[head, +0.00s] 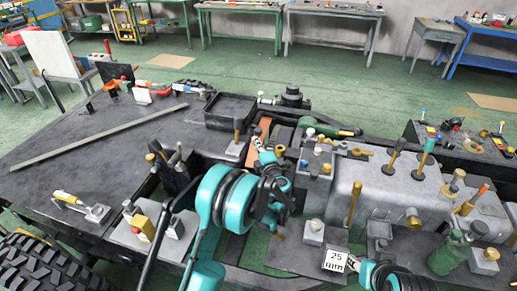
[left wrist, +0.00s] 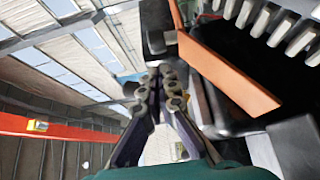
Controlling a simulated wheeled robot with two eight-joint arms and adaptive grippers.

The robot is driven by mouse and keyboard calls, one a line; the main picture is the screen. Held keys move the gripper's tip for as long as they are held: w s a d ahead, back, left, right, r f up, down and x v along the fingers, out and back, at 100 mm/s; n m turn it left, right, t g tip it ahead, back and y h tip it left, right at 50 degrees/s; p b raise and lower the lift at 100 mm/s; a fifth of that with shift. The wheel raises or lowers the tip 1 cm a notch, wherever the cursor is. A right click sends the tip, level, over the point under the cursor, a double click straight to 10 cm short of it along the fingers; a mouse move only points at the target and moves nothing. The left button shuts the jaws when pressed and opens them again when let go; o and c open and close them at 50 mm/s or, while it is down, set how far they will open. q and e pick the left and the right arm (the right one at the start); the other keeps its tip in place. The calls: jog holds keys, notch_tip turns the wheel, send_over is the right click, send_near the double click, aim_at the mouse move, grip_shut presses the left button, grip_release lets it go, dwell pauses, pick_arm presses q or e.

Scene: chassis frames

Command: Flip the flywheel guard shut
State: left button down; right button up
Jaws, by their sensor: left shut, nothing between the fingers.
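An orange-brown plate, which looks like the flywheel guard (head: 264,128), stands raised among dark parts at the middle of the bench in the head view. In the left wrist view the orange plate (left wrist: 230,75) runs slanting past the fingers, with a row of pale teeth behind it. My left gripper (head: 258,143) is beside the plate, partly hidden by its own arm. Its fingers (left wrist: 168,82) are shut and empty, close to the plate's left side; contact cannot be told. My right arm shows at the bottom right, and its fingers are unclear.
A grey engine block (head: 375,195) with upright brass-tipped tools stands to the right. A white block marked 25 mm (head: 336,260) is near the front.

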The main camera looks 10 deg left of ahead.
aim_at(258, 134)
pick_arm(q)
jog(key=b+x, duration=0.1)
jog(key=x, duration=0.4)
jog(key=shift+d, duration=1.6)
jog(key=shift+a, duration=0.1)
